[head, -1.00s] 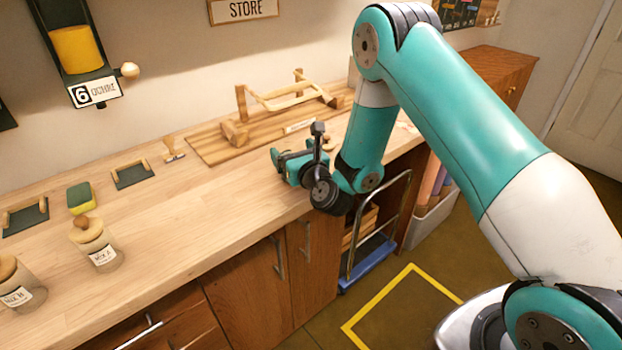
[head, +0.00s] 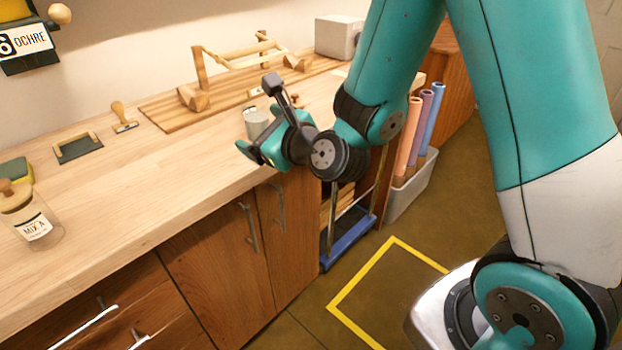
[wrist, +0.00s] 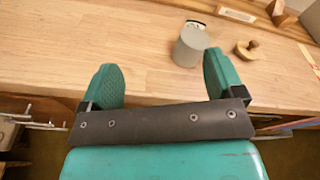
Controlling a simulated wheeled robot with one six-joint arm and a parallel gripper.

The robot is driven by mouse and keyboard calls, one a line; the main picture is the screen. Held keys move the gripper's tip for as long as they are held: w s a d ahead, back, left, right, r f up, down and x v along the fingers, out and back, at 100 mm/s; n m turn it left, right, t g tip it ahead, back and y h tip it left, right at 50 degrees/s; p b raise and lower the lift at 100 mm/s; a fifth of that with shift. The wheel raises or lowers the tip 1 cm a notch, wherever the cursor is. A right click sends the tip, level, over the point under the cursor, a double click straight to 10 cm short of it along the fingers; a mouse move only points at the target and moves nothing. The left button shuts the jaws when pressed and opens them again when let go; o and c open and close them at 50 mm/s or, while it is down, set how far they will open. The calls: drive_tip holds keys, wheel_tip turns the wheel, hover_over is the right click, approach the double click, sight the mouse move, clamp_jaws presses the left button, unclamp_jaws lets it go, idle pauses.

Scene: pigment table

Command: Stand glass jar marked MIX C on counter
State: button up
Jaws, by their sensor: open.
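A grey jar-like cylinder (wrist: 188,46) is on the counter (wrist: 60,50), just beyond and left of my right fingertip in the wrist view. A pale label patch shows at its far end, but I cannot read MIX C on it. I cannot tell for sure whether it stands or lies. A wooden knobbed lid (wrist: 247,50) lies apart, to its right. In the head view the cylinder (head: 257,124) is partly hidden behind my gripper (head: 256,150). My gripper (wrist: 162,72) is open, with nothing between its fingers, at the counter's front edge.
A lidded jar marked MIX A (head: 33,222) stands at the left. A wooden stamp (head: 122,116) and a dark pad (head: 77,148) lie near the wall. A wooden rack (head: 240,72) stands behind on a board. The counter's middle is clear.

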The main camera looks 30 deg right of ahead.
drive_tip(key=s+a+r+n+g+y, duration=0.1)
drive_tip(key=s+a+n+g, duration=0.3)
drive_tip(key=n, duration=0.6)
drive_tip(key=s+a+r+n+g+y, duration=0.25)
drive_tip(key=s+n+g, duration=0.25)
drive_tip(key=s+n, duration=0.3)
drive_tip(key=s+d+n+g+h, duration=0.2)
drive_tip(key=s+n+g, duration=0.1)
drive_tip(key=s+n, duration=0.3)
drive_tip(key=s+d+r+n+g+h, duration=0.1)
drive_tip(key=s+n+g+h, duration=0.1)
drive_tip(key=s+n, duration=0.5)
drive_tip(key=n+g, duration=0.1)
drive_tip(key=n, duration=0.3)
drive_tip(key=shift+s+d+r, duration=0.15)
drive_tip(key=shift+s+d, duration=0.15)
drive_tip(key=shift+d, duration=0.1)
